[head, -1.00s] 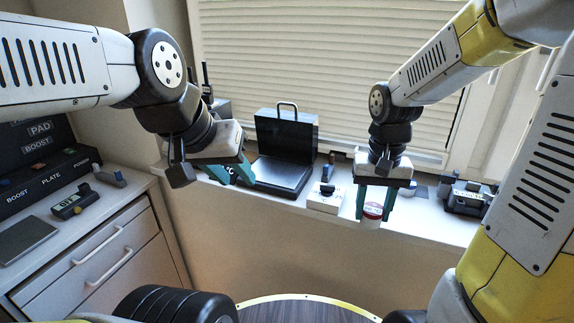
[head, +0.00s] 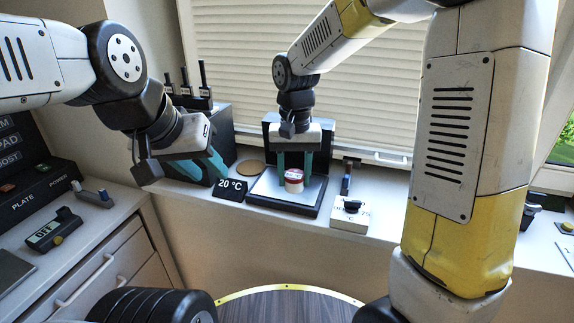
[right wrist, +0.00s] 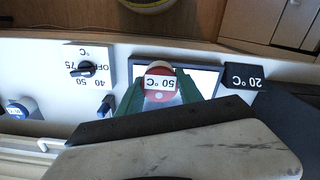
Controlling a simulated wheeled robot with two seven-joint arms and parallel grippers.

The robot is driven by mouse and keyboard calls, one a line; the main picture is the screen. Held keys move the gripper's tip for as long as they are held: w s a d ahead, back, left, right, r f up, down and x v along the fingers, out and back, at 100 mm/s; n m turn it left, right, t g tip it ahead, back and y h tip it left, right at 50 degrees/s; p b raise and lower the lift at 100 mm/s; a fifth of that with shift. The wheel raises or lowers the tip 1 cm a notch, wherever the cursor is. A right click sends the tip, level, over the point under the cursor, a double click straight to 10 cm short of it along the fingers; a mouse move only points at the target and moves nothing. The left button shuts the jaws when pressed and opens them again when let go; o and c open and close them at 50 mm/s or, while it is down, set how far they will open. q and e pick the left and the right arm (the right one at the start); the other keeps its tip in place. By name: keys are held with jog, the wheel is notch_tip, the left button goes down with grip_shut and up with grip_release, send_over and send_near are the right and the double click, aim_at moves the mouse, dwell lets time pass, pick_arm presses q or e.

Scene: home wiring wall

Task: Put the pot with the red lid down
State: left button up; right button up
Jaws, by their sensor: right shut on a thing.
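The pot with the red lid (head: 294,180) has a white body and stands upright between the green fingers of my right gripper (head: 294,171). In the right wrist view the lid (right wrist: 159,82) carries a "50 °C" label. My right gripper is shut on the pot, over the pale plate (head: 268,185) of a black box with a raised back. I cannot tell whether the pot touches the plate. My left gripper (head: 213,170) hangs at the left, in front of a dark block; its fingers are partly hidden and its opening is unclear.
A "20 °C" sign (head: 231,189) stands left of the plate. A white dial box (head: 350,214) stands to its right; its dial also shows in the right wrist view (right wrist: 87,69). A dark rack (head: 205,130) with upright handles is behind my left gripper. A round tan disc (head: 250,167) lies behind the sign.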

jog(key=w, duration=0.5)
jog(key=w+a, duration=0.1)
jog(key=w, duration=0.1)
jog(key=shift+w+a+f, duration=0.1)
jog(key=shift+w+f, duration=0.2)
jog(key=shift+f, duration=1.85)
jog(key=shift+f, duration=0.1)
jog(key=o, duration=1.4)
